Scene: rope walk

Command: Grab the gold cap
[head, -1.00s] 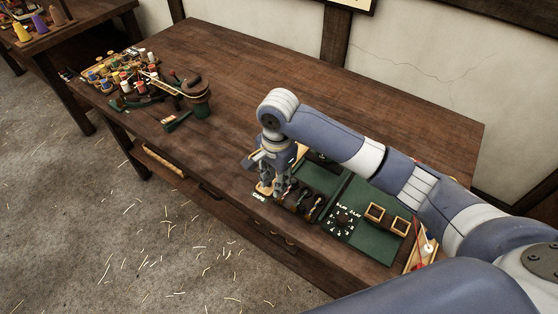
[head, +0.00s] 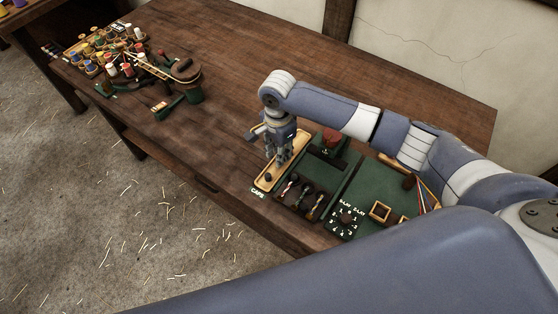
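A long narrow wooden tray (head: 262,187) labelled CAPS lies on the table in the head view. A small dark round piece (head: 268,177) sits in its near end. My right gripper (head: 279,162) points down over the middle of the tray. Its fingers hide part of the tray, and I cannot tell whether they are open or hold anything. I cannot make out a gold cap; it may be hidden behind the fingers or too small to see. My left gripper is not in view.
Coloured spools (head: 110,48) and a green-based device (head: 182,90) stand at the far left. The table's middle (head: 225,60) is clear.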

